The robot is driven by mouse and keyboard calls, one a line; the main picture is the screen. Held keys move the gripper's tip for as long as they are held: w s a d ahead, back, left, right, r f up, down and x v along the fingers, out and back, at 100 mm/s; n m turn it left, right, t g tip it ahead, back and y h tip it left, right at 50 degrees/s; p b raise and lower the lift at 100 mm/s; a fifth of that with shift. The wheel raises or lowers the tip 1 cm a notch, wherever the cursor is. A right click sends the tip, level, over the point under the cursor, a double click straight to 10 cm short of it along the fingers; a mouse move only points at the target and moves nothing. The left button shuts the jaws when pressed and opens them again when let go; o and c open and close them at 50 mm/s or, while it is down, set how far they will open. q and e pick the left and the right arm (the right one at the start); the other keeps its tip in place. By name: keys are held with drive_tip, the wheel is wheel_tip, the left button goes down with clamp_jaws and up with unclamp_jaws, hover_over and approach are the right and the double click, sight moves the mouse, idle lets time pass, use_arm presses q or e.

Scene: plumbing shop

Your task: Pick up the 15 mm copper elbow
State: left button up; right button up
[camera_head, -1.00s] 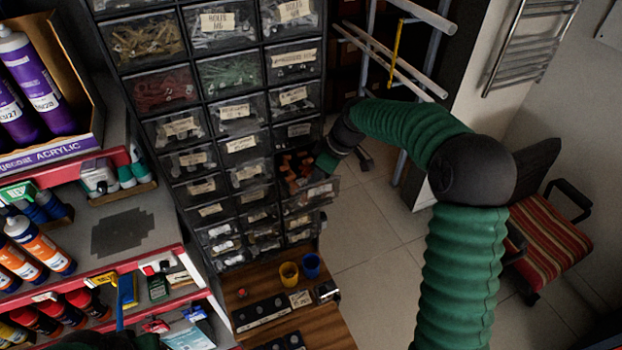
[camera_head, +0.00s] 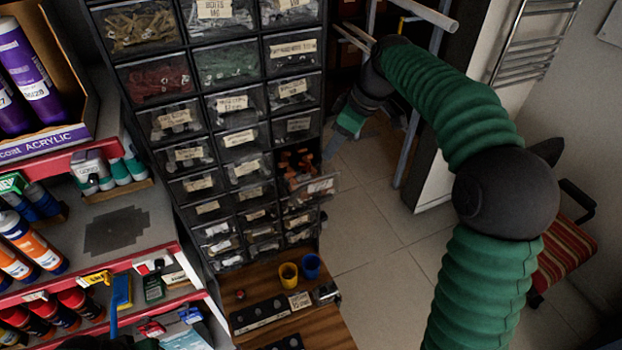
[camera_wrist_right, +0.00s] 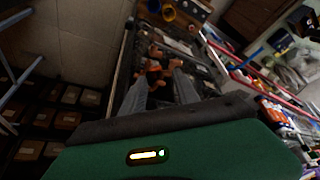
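Copper fittings (camera_head: 297,162) lie in a pulled-out drawer (camera_head: 312,188) of the parts cabinet in the head view. They look orange-brown; I cannot tell which is the 15 mm elbow. My right gripper (camera_head: 338,143) is above and to the right of this drawer, apart from it. In the right wrist view, its two grey fingers (camera_wrist_right: 160,92) are spread apart with nothing visibly held. Copper fittings (camera_wrist_right: 157,66) show beyond and between the fingertips. My left gripper is not recognisable in these views.
The cabinet (camera_head: 215,125) has many small labelled drawers. A wooden bench (camera_head: 320,330) below holds a yellow cup (camera_head: 288,274) and a blue cup (camera_head: 311,265). Red-edged shelves (camera_head: 140,255) with bottles stand left. Tiled floor (camera_head: 365,235) is free right of the cabinet.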

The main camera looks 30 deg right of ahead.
drive_tip(key=v, duration=0.4)
drive_tip(key=shift+r, duration=0.25)
drive_tip(key=shift+o, duration=0.5)
drive_tip(key=shift+d+r, duration=0.1)
drive_tip(key=shift+r, duration=0.25)
drive_tip(key=p, duration=0.6)
hover_over(307, 165)
drive_tip(key=s+d, duration=0.1)
drive_tip(key=s, duration=0.1)
drive_tip(key=f, duration=1)
drive_tip(key=shift+d+f, duration=0.2)
drive_tip(key=shift+f, duration=0.1)
drive_tip(key=p+x, duration=0.3)
drive_tip(key=x, duration=0.1)
drive_tip(key=shift+w+f, duration=0.1)
drive_tip(key=shift+f, duration=0.25)
drive_tip(key=shift+w+a+f, duration=0.1)
drive_tip(key=shift+w+f, duration=0.05)
drive_tip(key=shift+f, duration=0.3)
clamp_jaws()
